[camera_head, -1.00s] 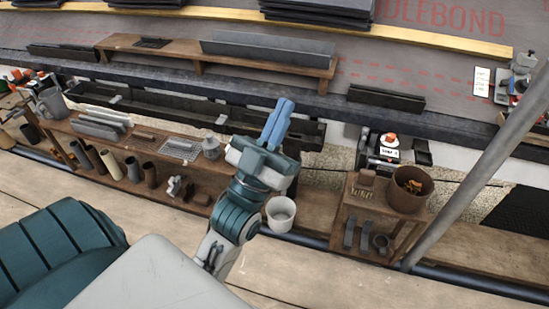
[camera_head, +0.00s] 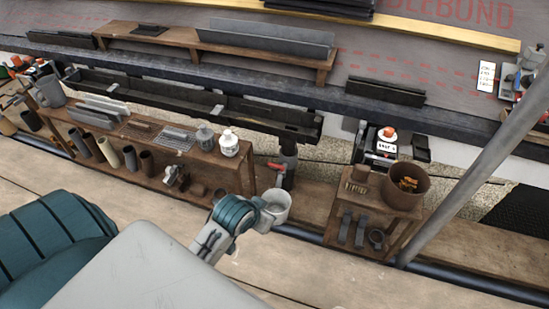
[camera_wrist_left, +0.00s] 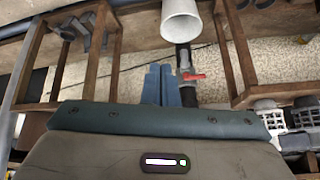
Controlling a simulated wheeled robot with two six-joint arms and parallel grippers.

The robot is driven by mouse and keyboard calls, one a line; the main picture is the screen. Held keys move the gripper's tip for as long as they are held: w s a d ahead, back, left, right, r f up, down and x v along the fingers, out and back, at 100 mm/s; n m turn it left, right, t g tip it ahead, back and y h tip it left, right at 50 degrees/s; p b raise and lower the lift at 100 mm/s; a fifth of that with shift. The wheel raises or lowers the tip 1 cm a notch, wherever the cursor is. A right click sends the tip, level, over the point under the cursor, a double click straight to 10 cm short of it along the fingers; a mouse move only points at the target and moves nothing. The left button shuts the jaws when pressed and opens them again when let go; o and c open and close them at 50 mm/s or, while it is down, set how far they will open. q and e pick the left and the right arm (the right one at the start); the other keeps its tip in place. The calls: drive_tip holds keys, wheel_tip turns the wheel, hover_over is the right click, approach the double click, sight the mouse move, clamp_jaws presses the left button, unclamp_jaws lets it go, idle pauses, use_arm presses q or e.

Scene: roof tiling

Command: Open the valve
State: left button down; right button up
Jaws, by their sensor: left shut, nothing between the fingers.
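The valve's red handle (camera_head: 277,167) sits on a dark vertical pipe (camera_head: 288,160) below the gutter, behind the white bucket. In the left wrist view the red handle (camera_wrist_left: 193,77) sticks out to the right of the pipe (camera_wrist_left: 184,58). My left gripper (camera_wrist_left: 161,70) shows there as two blue fingers side by side, shut and empty. The fingers lie just left of the handle in the picture; a small gap seems to separate them, though depth is hard to judge. In the head view my left wrist is beside the bucket and the fingers are hidden. My right gripper is not in view.
The white bucket (camera_head: 277,207) stands close in front of the valve. A wooden shelf (camera_head: 235,172) with jars and tubes is to the left. A small wooden stand (camera_head: 345,203) with a brown pot (camera_head: 406,187) is to the right. The gutter (camera_head: 180,100) runs behind.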

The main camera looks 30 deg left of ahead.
use_arm(q)
drive_tip(key=w+a+f+n+g, duration=0.1)
drive_tip(key=w+a+f+g, duration=0.15)
drive_tip(key=w, duration=0.25)
drive_tip(key=w+a+f+g, duration=0.1)
drive_tip(key=w+a+f, duration=0.15)
drive_tip(key=w, duration=0.25)
drive_tip(key=w+a+r+n, duration=0.1)
drive_tip(key=w+a+r, duration=0.1)
drive_tip(key=w, duration=0.5)
drive_tip(key=w+a+r+n, duration=0.1)
drive_tip(key=w+a+r, duration=0.1)
drive_tip(key=w+a, duration=0.3)
drive_tip(key=shift+w+a+r, duration=0.15)
drive_tip(key=shift+w+r, duration=0.2)
drive_tip(key=shift+w, duration=0.55)
drive_tip(key=shift+f, duration=0.1)
